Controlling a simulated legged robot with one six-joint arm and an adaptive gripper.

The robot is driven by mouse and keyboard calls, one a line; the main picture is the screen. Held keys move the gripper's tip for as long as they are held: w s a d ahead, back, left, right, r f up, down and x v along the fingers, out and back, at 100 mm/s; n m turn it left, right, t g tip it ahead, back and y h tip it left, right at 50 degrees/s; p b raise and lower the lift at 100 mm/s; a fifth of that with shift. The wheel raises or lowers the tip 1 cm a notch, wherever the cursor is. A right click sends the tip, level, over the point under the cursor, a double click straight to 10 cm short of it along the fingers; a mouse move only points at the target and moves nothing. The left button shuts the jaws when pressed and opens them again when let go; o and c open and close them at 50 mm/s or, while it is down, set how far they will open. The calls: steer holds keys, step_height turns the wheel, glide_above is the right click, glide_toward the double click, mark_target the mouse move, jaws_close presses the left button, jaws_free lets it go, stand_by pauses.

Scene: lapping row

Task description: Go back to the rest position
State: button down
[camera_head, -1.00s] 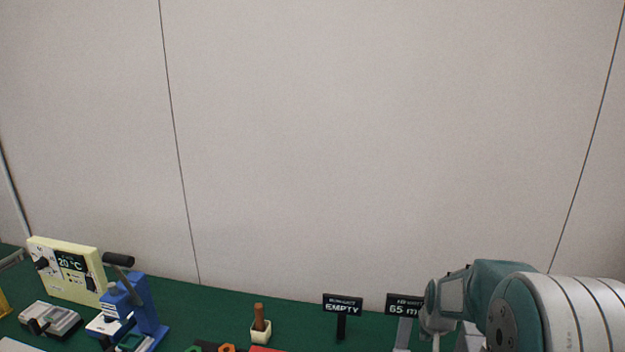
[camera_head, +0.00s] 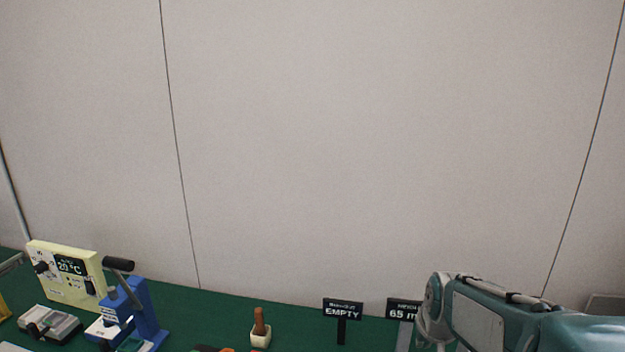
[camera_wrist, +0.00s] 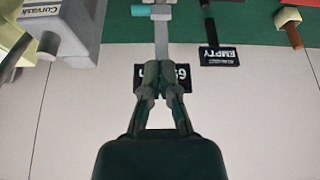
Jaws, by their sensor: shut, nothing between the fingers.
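My gripper (camera_wrist: 163,92) shows in the wrist view with its fingertips together and nothing between them. It appears in front of the "65" sign (camera_wrist: 180,78), which it partly covers. In the head view my arm enters at the lower right and partly covers the same "65" sign (camera_head: 403,309); the fingers cannot be made out there.
A green bench (camera_head: 215,303) runs along a pale wall (camera_head: 350,150). On it stand a cream control box (camera_head: 65,275), a blue press (camera_head: 145,310), a pot with a brown stick (camera_head: 260,335) and an "EMPTY" sign (camera_head: 342,309). A grey "Curvask" machine (camera_wrist: 75,30) is at upper left in the wrist view.

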steer(key=s+a+r, duration=0.2)
steer(key=s, duration=0.7)
steer(key=s+a+r+n, duration=0.1)
steer(key=s+a+r, duration=0.2)
steer(key=s, duration=0.6)
steer(key=shift+s+a+t+y, duration=0.15)
steer(key=shift+s+t+y, duration=0.15)
steer(key=shift+s, duration=0.1)
